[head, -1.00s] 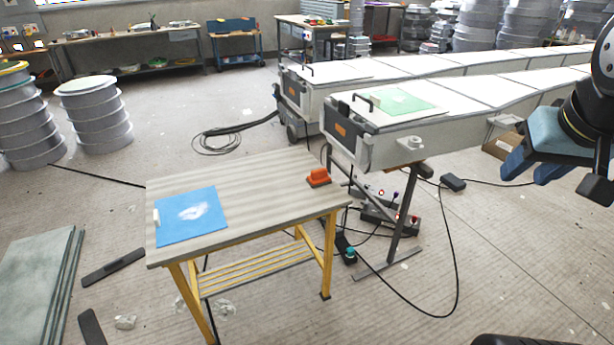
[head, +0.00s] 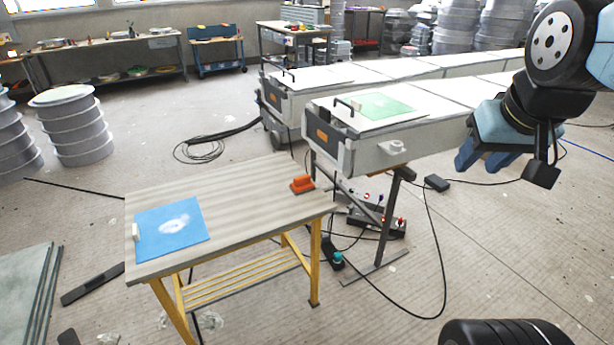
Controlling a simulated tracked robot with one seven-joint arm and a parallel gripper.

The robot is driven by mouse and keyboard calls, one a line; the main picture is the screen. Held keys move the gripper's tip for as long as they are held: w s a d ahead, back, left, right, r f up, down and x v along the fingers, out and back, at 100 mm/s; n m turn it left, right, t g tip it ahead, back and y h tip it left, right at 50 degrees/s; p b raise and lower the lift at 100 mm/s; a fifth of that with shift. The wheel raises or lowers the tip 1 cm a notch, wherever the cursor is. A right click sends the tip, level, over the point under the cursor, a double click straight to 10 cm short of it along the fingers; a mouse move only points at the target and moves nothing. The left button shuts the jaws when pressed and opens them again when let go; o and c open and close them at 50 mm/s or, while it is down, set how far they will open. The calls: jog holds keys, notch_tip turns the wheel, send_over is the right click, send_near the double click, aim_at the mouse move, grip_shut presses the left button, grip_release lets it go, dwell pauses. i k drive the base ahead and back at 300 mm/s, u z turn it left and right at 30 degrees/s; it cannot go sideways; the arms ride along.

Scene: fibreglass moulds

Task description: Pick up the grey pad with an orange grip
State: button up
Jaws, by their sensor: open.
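The pad with an orange grip (head: 302,184) lies near the right end of the wooden table top. Its orange grip shows clearly; its grey part is too small to make out. My gripper (head: 480,163) is at the upper right, open and empty, with its blue fingers pointing down and left. In the picture it is well to the right of the pad and apart from it.
The table (head: 240,206) has yellow legs and holds a blue sheet (head: 172,240) with a white patch and a small white block (head: 136,232). A long white mould (head: 375,150) stands behind it on a dark stand. Cables (head: 440,270) lie on the floor at right.

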aim_at(301, 185)
jog(key=i, duration=0.85)
jog(key=u, duration=0.05)
